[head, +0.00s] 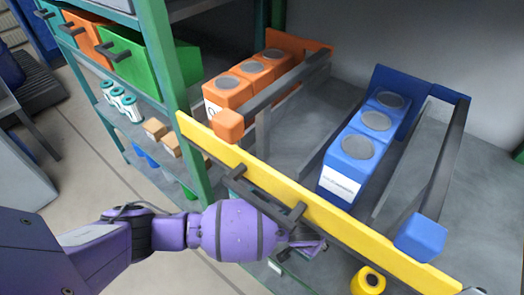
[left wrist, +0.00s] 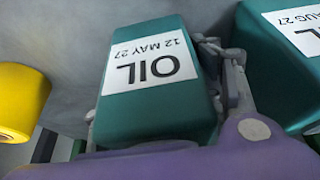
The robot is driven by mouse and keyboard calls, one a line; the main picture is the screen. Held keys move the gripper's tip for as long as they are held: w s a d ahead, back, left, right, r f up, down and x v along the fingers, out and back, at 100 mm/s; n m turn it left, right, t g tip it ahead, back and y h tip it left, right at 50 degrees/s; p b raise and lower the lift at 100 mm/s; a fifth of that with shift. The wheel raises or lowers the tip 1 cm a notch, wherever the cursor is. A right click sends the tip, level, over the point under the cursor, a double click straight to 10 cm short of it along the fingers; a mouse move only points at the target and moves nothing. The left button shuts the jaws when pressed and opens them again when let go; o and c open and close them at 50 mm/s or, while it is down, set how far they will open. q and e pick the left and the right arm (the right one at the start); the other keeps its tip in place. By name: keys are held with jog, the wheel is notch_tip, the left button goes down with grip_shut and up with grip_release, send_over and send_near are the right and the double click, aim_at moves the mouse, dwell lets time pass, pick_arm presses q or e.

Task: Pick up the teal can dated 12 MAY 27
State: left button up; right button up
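A teal can (left wrist: 155,85) fills the middle of the left wrist view, its white label reading OIL 12 MAY 27 upside down. My left gripper (head: 305,245) is below the yellow beam in the head view. In the left wrist view one grey finger stands along the can's right side, close against it. The other finger is mostly hidden at the can's left edge, so I cannot tell if both press on it. A second teal can (left wrist: 280,75), with a label ending AUG 27, stands to the right. My right gripper is not in view.
A yellow beam (head: 310,200) crosses above my left gripper. Orange boxes (head: 228,90) and blue boxes (head: 350,160) stand in lanes behind it. A yellow round-ended part (head: 368,280) is to the right, and a green post (head: 180,90) is left.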

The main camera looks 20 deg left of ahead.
pick_arm(q)
jog(key=shift+w+d+r, duration=0.1)
jog(key=shift+w+r, duration=0.1)
jog(key=c, duration=0.8)
jog(key=shift+c, duration=0.4)
jog(key=shift+r, duration=0.1)
